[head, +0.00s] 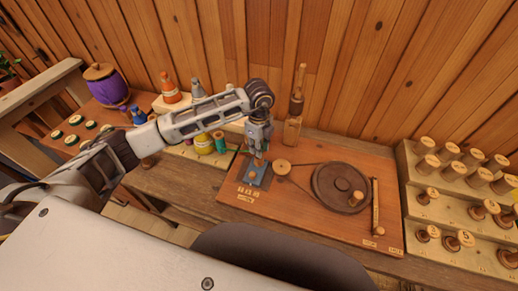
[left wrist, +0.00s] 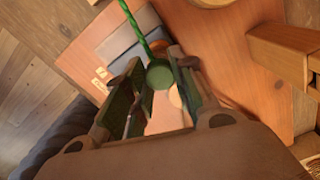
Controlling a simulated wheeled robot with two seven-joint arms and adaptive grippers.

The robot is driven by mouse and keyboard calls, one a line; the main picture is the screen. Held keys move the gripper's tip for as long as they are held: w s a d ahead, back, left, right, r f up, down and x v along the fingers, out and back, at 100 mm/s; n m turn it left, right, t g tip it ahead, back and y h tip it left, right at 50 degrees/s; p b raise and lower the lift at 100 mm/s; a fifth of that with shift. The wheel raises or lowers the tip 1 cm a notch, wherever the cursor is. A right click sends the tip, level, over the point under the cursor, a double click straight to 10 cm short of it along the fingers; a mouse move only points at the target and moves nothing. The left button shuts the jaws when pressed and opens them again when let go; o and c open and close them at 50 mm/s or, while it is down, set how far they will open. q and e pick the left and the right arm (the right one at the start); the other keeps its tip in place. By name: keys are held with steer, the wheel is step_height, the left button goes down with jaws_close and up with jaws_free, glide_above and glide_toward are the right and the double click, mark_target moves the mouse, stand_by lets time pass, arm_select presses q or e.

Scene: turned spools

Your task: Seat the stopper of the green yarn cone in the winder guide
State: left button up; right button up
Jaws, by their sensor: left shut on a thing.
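My left gripper (head: 258,148) is over the left end of the wooden winder board (head: 305,215). A green strand of yarn (left wrist: 132,15) runs up from that end. In the head view the stopper is mostly hidden by the fingers. The small blue block (head: 258,177) on a grey plate, seemingly the winder guide, is just below the fingertips. I cannot tell whether the stopper touches it. My right gripper is not in view.
A dark wheel (head: 330,188) and a small pulley (head: 283,167) share the board. A tiered rack (head: 415,210) of wooden spools stands at right. Coloured cones, including an orange one (head: 171,92), stand behind my left arm. A wooden post (head: 293,128) stands behind the board.

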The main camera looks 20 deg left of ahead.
arm_select(q)
steer(key=shift+f+b, duration=0.75)
steer(key=shift+f, duration=0.45)
steer(key=o, duration=0.8)
steer(key=shift+r, duration=0.1)
steer(key=o, duration=0.4)
steer(key=shift+c, duration=0.2)
